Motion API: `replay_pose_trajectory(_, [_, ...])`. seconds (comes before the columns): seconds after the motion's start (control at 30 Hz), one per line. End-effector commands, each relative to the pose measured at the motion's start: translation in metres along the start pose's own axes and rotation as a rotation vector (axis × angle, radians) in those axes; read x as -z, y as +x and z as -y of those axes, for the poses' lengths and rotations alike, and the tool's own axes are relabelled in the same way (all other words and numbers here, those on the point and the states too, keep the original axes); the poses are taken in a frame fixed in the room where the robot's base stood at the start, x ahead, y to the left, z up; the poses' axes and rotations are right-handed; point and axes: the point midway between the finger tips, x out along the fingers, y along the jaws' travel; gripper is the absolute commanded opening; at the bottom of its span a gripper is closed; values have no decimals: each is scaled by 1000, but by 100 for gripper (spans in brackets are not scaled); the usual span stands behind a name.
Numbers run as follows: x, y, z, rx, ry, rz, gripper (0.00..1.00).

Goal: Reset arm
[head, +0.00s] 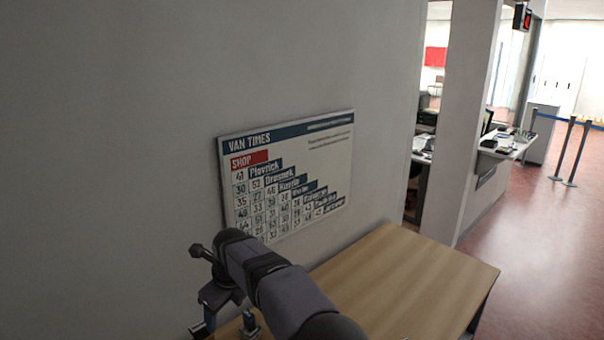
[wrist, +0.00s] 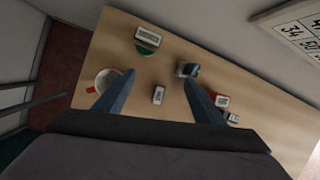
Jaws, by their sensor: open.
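My gripper (head: 226,328) is at the bottom left of the head view, beside the wall and over the near left part of the wooden table. Its two blue fingers point down and stand apart. In the wrist view my gripper (wrist: 157,76) is open, with nothing held between the fingers. Several small objects lie on the table beyond and below the fingers in that view. The rest of my arm hides part of the table in the head view.
The wooden table (head: 410,275) has a clear right part. A van times board (head: 330,150) hangs on the wall. In the wrist view a red and white round item (wrist: 91,88), a green round item (wrist: 146,49) and a small grey-white item (wrist: 158,95) lie on the table.

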Motion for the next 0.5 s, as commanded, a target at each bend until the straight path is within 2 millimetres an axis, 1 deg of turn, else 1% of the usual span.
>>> replay_pose_trajectory(0.03, [15, -11, 11, 4, -68, -15, 64])
replay_pose_trajectory(0.17, [60, -31, 32, 2, -301, -61, 64])
replay_pose_trajectory(0.2, [75, -37, 37, -2, -376, -74, 64])
replay_pose_trajectory(0.37, [137, -61, 49, -34, -674, -125, 64])
replay_pose_trajectory(0.4, [153, -67, 50, -46, -749, -136, 64])
replay_pose_trajectory(0.47, [178, -76, 50, -66, -860, -151, 64])
replay_pose_trajectory(0.5, [194, -82, 49, -81, -934, -159, 64])
